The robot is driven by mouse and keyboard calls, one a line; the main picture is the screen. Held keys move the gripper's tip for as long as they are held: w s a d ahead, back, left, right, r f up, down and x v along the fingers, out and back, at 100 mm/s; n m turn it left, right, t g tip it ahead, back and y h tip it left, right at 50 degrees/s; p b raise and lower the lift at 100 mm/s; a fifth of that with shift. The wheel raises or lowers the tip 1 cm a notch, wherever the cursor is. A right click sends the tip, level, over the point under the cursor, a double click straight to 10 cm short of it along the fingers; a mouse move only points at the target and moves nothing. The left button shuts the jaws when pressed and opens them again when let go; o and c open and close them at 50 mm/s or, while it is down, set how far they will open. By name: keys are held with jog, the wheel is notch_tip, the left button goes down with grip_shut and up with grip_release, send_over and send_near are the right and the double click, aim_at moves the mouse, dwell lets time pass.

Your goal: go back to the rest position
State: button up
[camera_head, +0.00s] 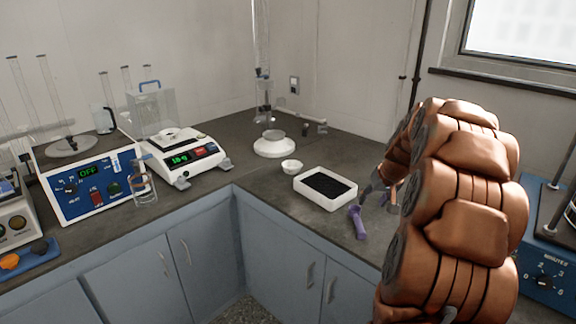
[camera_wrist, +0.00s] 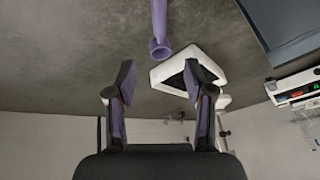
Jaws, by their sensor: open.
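My gripper (camera_wrist: 157,82) is open and empty in the wrist view, its two purple-padded fingers well apart. In the head view my gripper (camera_head: 383,190) is above the right-hand counter, partly hidden by my copper-coloured arm. A purple tool (camera_wrist: 160,25) with a rounded end is in front of the fingers and apart from them. It also shows in the head view, a purple piece (camera_head: 357,222) by the white tray. The white tray (camera_head: 325,204) holds dark material; it also shows in the wrist view (camera_wrist: 160,75).
A small white bowl (camera_head: 291,167) and a glass setup on a white base (camera_head: 274,149) stand behind the tray. A balance (camera_head: 182,160) and a blue control box (camera_head: 88,187) are at the left. A blue machine with a minutes dial (camera_head: 542,262) stands right of my arm.

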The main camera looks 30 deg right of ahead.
jog(key=shift+a, duration=0.1)
jog(key=s+a+r+n+g+y+p, duration=0.1)
jog(key=s+a+r+n+p, duration=0.15)
jog(key=a, duration=1.15)
jog(key=s+a+r+n+g+y+p, duration=0.15)
jog(key=s+a, duration=0.25)
jog(key=a, duration=1)
jog(key=s+a+g, duration=0.1)
jog(key=s+a, duration=0.3)
jog(key=s, duration=0.3)
jog(key=s+a+n+g+h+p, duration=0.1)
jog(key=s+a, duration=0.2)
jog(key=s, duration=0.4)
jog(key=s+a+n+g+p, duration=0.1)
jog(key=s+a, duration=0.3)
jog(key=s, duration=0.4)
jog(key=shift+a+r+g, duration=0.25)
jog(key=shift+a+g, duration=0.1)
jog(key=shift+g, duration=0.2)
